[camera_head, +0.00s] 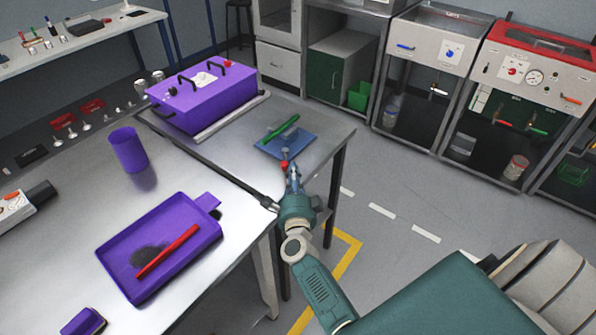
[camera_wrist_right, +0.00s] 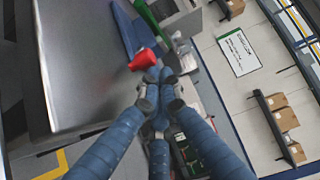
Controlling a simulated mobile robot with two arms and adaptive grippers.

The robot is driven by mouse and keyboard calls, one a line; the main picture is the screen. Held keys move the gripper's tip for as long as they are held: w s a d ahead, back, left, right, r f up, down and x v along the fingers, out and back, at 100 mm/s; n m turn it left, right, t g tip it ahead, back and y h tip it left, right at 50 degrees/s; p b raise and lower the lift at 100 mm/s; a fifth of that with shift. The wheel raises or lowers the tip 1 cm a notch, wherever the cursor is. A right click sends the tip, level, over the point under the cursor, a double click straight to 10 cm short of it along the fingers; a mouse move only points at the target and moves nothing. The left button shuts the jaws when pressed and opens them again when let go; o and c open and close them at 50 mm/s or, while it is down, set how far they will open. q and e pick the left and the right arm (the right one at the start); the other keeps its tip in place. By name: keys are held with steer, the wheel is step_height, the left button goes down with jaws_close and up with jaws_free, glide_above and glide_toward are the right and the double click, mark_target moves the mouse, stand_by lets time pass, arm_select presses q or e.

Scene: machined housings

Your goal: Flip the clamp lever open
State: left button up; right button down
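A blue clamp plate (camera_head: 300,146) with a green bar (camera_head: 279,130) across it sits near the far right corner of the metal table. A red knob (camera_head: 284,165) is at the plate's near side, and it also shows in the right wrist view (camera_wrist_right: 142,60). My right gripper (camera_head: 292,176) is just in front of the knob, by the table's right edge. In the right wrist view its blue fingers (camera_wrist_right: 159,80) converge with their tips close together, right beside the knob. I cannot tell whether they touch it. My left gripper is not in view.
A purple box (camera_head: 215,95) with black handles stands behind the clamp, to the left. A purple cup (camera_head: 128,150) and a purple tray (camera_head: 120,250) holding a red bar (camera_head: 168,251) are on the table. A long dark bar (camera_head: 215,165) runs across the tabletop. Floor lies to the right.

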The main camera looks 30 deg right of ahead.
steer(key=shift+w+a, duration=0.15)
steer(key=shift+a, duration=0.2)
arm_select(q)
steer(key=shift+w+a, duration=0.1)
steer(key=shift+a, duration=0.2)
arm_select(e)
steer(key=shift+a, duration=0.2)
steer(key=shift+w+a+f, duration=0.1)
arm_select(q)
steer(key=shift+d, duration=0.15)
